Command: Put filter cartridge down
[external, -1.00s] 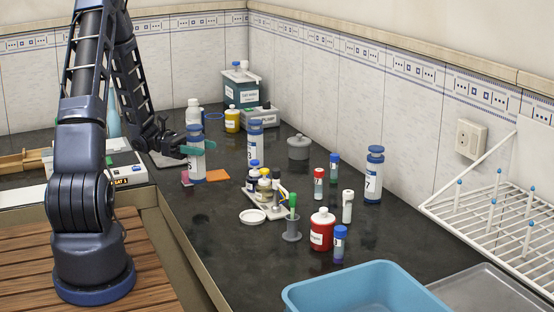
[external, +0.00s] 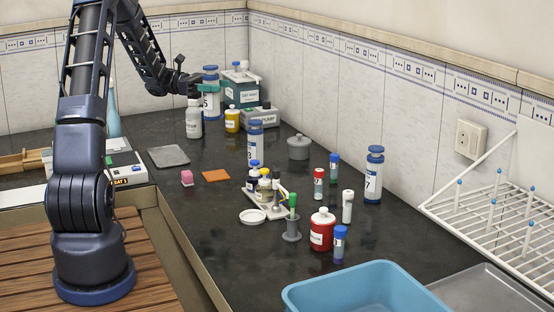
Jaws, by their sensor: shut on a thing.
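My gripper (external: 208,87) is shut around the upper part of a white filter cartridge (external: 211,104) with a blue cap and a label that seems to read 5. The cartridge is upright near the back of the bench, behind a white bottle (external: 194,121) that overlaps its lower left in the picture. Whether its base touches the bench cannot be told. Two similar blue-capped cartridges stand on the bench: one in the middle (external: 256,142) and one marked 7 (external: 374,178) at the right.
A yellow-labelled bottle (external: 232,121), a grey-blue waste box (external: 242,92) and a grey device (external: 260,117) stand close to the held cartridge.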

